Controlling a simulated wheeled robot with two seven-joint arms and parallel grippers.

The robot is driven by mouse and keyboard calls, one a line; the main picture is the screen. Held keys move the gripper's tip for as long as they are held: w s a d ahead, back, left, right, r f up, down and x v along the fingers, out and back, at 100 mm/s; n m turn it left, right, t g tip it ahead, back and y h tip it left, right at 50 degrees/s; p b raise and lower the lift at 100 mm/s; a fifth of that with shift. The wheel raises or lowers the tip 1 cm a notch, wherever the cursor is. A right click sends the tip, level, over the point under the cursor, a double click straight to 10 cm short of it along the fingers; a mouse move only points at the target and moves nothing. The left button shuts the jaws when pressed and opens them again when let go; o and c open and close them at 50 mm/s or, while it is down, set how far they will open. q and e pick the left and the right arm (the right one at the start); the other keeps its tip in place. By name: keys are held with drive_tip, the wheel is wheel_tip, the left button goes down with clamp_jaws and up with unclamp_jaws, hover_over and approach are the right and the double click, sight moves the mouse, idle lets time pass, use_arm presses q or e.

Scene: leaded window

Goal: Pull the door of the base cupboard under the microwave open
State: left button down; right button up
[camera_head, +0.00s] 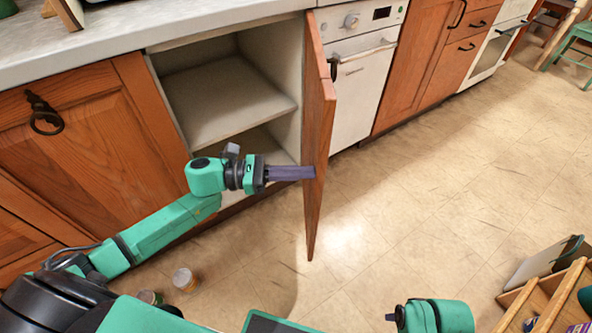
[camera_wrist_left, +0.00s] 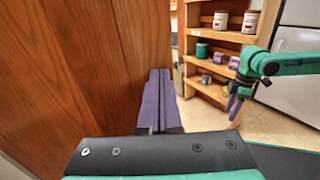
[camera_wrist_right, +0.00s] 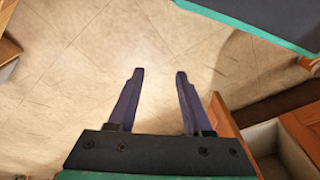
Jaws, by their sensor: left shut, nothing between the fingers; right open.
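The wooden cupboard door (camera_head: 316,125) stands swung out, roughly square to the cabinet front, and shows nearly edge-on. Behind it the cupboard (camera_head: 215,100) is open, with a bare shelf. My left gripper (camera_head: 312,173) is shut and empty; its fingertips are at the door's inner side, touching or very close. In the left wrist view the shut fingers (camera_wrist_left: 158,85) lie beside the door's wood panel (camera_wrist_left: 75,60). No microwave is in view.
A closed cupboard (camera_head: 90,140) is to the left. A wooden shelf rack (camera_head: 550,305) is at lower right. Small jars (camera_head: 185,279) show at lower left. The floor (camera_head: 440,200) right of the door is clear.

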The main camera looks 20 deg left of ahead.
use_arm(q)
drive_tip(key=w+d+n+t+y+b, duration=0.1)
drive_tip(key=w+d, duration=0.4)
drive_tip(key=d, duration=0.5)
drive_tip(key=w+d+n+t+y+b, duration=0.1)
drive_tip(key=w+d+t, duration=0.3)
drive_tip(key=d, duration=0.6)
drive_tip(key=shift+w+d+n+y, duration=0.3)
drive_tip(key=shift+w+n, duration=0.5)
drive_tip(key=shift+w, duration=0.2)
use_arm(e)
wheel_tip(320, 180, up, 6)
drive_tip(key=shift+s+a, duration=0.15)
drive_tip(key=shift+s, duration=0.25)
